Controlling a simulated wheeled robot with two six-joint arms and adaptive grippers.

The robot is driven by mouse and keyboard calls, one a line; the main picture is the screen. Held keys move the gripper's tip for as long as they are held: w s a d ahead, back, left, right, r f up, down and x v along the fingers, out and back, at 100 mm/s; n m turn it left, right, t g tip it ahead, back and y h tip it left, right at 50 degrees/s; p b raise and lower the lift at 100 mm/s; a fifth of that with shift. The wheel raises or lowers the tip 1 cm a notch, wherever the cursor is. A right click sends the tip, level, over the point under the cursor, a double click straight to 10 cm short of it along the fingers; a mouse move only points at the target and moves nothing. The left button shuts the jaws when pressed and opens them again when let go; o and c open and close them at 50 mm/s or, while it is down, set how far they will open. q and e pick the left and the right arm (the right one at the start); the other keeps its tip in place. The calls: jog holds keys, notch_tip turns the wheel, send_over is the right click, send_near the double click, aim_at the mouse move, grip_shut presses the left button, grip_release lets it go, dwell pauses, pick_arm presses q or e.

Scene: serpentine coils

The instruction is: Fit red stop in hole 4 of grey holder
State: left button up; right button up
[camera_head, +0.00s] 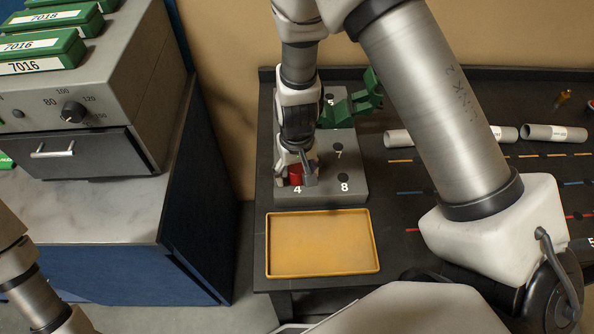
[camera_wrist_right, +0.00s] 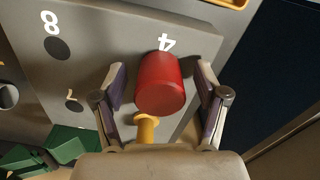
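The grey holder (camera_head: 347,192) lies on the dark bench, with numbered holes in its top. The red stop (camera_head: 295,172) stands at hole 4, near the holder's front left corner. The right wrist view shows the red stop (camera_wrist_right: 160,84) from above, beside the printed 4, covering the hole. How deep it sits is hidden. My right gripper (camera_head: 297,178) is over it. In the right wrist view its fingers (camera_wrist_right: 162,100) are spread on either side of the stop with gaps, so it is open. My left arm shows at the lower left; its gripper is out of view.
A yellow peg (camera_wrist_right: 147,128) stands in the holder behind the red stop. A green part (camera_head: 350,107) is at the holder's far end. An empty yellow tray (camera_head: 374,242) lies in front. Grey tubes (camera_head: 555,133) lie to the right. A grey oven-like unit (camera_head: 90,110) stands left.

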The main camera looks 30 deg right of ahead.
jog(key=shift+r, duration=0.15)
notch_tip(320, 180, up, 12)
jog(key=shift+f, duration=0.15)
